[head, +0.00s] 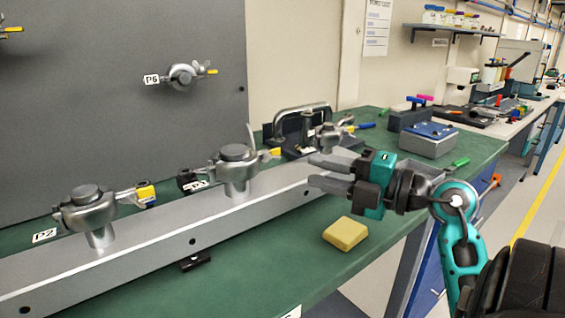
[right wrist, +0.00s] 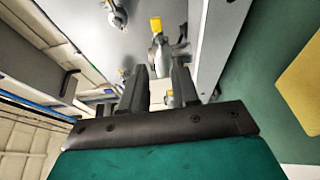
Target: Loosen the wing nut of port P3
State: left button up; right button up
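Silver clamps with wing nuts sit on ports along a metal rail (head: 150,236). The left clamp (head: 85,210) stands by a label reading P2 (head: 45,235). The middle clamp (head: 236,168) has a partly hidden label (head: 195,186) beside it that I cannot read surely; by position it may be P3. A third clamp (head: 329,136) is farther back. My right gripper (head: 314,171) is open and empty, right of the middle clamp and apart from it. In the right wrist view, a yellow-tagged clamp (right wrist: 158,57) shows beyond the fingertips (right wrist: 160,70). My left gripper is out of view.
A yellow block (head: 345,233) lies on the green table (head: 270,270) in front of the rail. A grey panel (head: 120,130) stands behind, bearing a clamp labelled P6 (head: 182,76). A blue-topped box (head: 428,138) and a dark toggle fixture (head: 300,135) stand at the back.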

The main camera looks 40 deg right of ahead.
aim_at(275, 160)
jog(key=x, duration=0.8)
grip_shut()
